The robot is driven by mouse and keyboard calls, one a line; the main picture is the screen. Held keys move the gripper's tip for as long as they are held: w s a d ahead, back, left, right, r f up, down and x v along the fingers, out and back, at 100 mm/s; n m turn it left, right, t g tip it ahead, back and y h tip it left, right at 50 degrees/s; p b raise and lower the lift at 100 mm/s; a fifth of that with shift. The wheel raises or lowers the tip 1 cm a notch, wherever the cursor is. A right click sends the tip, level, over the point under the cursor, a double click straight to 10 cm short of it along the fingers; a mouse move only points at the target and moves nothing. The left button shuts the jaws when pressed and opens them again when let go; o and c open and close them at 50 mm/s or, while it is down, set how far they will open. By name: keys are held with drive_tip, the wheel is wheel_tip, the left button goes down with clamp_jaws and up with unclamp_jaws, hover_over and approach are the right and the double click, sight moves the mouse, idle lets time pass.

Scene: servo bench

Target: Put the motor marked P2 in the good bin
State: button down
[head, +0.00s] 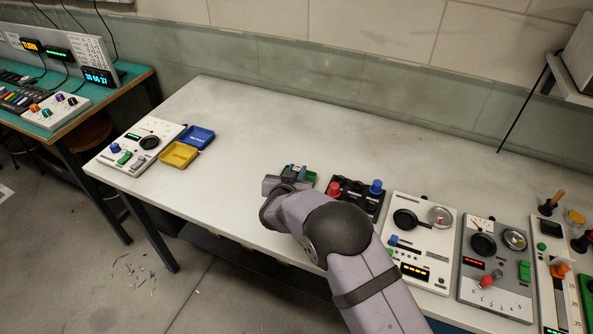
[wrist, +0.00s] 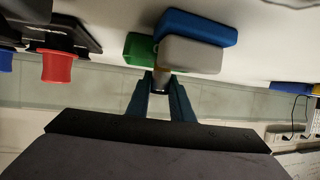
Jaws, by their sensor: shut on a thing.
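My gripper (wrist: 161,82) is near the front middle of the white table in the head view, just left of a dark control panel. Its two dark teal fingers are shut on a small part (wrist: 160,90), which shows only partly between them. At the fingertips in the wrist view are a grey block (wrist: 190,53), a blue block (wrist: 196,26) and a green piece (wrist: 140,48), close together and overlapping. I cannot tell which of these the held part belongs to. No P2 mark is readable. A blue tray (head: 199,131) and a yellow tray (head: 178,154) stand at the table's left; no label is readable on either.
A white instrument panel (head: 135,146) stands left of the trays. The dark panel (head: 356,192) with red and blue knobs is close to my gripper's right, and several more panels line the right side. The table's middle and back are clear.

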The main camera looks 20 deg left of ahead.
idle(0.3)
drive_tip(key=shift+f, duration=0.2)
drive_tip(key=c, duration=1.6)
unclamp_jaws()
drive_tip(key=shift+o, duration=0.2)
drive_tip(key=shift+r, duration=0.1)
drive_tip(key=shift+r, duration=0.15)
drive_tip(key=b+v, duration=0.2)
drive_tip(key=v, duration=1)
